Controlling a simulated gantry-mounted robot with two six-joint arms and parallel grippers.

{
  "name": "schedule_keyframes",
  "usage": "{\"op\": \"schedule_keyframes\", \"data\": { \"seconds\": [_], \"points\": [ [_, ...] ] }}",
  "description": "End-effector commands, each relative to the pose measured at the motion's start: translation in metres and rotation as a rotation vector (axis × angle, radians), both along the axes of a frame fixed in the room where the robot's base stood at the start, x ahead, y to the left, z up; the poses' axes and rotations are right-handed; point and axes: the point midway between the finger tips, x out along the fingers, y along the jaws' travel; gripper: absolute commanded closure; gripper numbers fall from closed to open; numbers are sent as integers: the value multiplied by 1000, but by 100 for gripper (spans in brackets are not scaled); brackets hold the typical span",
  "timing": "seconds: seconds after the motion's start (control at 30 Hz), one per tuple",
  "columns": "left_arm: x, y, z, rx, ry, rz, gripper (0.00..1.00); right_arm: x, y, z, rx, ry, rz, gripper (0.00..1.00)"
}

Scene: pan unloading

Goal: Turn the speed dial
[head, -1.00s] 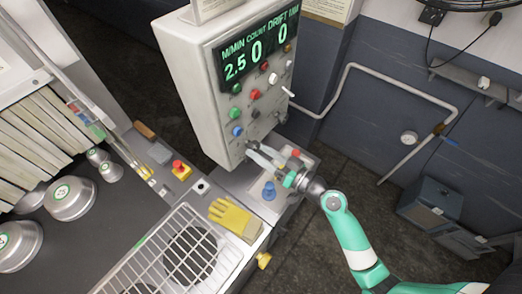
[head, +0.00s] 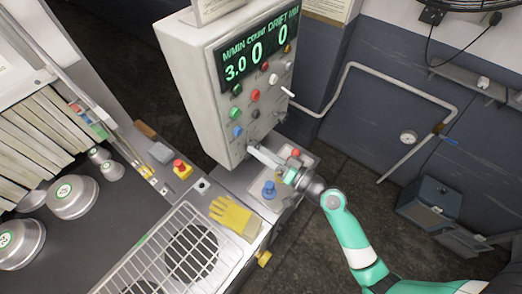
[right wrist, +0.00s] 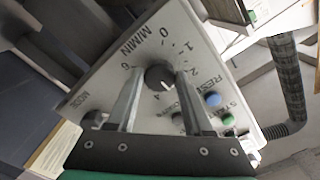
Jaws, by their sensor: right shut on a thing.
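The speed dial (right wrist: 158,77) is a dark round knob on the panel, within a printed M/MIN scale. My right gripper (right wrist: 158,88) has one finger on each side of the dial and is shut on it. In the head view my right gripper (head: 256,151) reaches the lower front of the grey control box (head: 190,85), and its fingers hide the dial. The display (head: 258,50) reads 3.0 M/MIN, with 0 for count and 0 for drift. My left gripper is not in view.
Coloured buttons (head: 255,95) sit above the dial. A blue knob (head: 269,189) and a red button (head: 295,153) stand close to my right gripper. A yellow glove (head: 232,214) lies beside a wire rack (head: 150,262).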

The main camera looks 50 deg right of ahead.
Motion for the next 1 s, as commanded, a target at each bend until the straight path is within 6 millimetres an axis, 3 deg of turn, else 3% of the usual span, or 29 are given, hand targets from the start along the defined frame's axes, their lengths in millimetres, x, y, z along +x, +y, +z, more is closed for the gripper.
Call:
{"op": "schedule_keyframes", "data": {
  "seconds": [0.07,0.1,0.23,0.63,0.77,1.0],
  "points": [
    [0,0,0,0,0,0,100,0,0,-1,0,1,0,100],
    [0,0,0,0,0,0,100,0,0,-1,-1,1,0,43],
    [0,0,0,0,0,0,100,0,0,0,-1,1,0,20],
    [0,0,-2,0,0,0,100,-8,-1,-2,-1,2,-2,19],
    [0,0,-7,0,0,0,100,-32,-3,-3,0,2,-4,19],
    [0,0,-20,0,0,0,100,-90,-7,-4,0,1,-7,19]
  ]
}}
